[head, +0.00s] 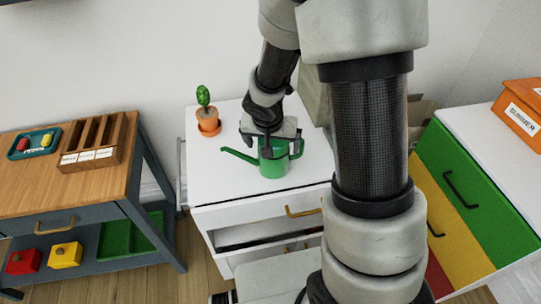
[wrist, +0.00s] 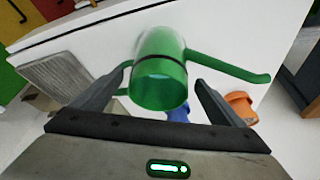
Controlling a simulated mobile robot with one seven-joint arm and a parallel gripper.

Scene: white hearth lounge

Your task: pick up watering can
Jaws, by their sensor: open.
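The green watering can (head: 272,167) stands upright on the white cabinet top (head: 220,180), with its spout pointing left in the head view. In the wrist view the can (wrist: 160,90) shows its round open top and a dark band, with the spout reaching to the right. My gripper (head: 268,142) is open above and at the can's top, pointing down. In the wrist view its fingers (wrist: 160,88) lie on either side of the can's mouth. I cannot tell whether either finger touches it.
A potted cactus (head: 208,120) stands left of the can; its orange pot (wrist: 241,107) shows in the wrist view. A small blue thing (wrist: 178,115) shows beyond the can's mouth. A wooden workbench (head: 30,190) is at left, and colored drawers (head: 470,195) at right.

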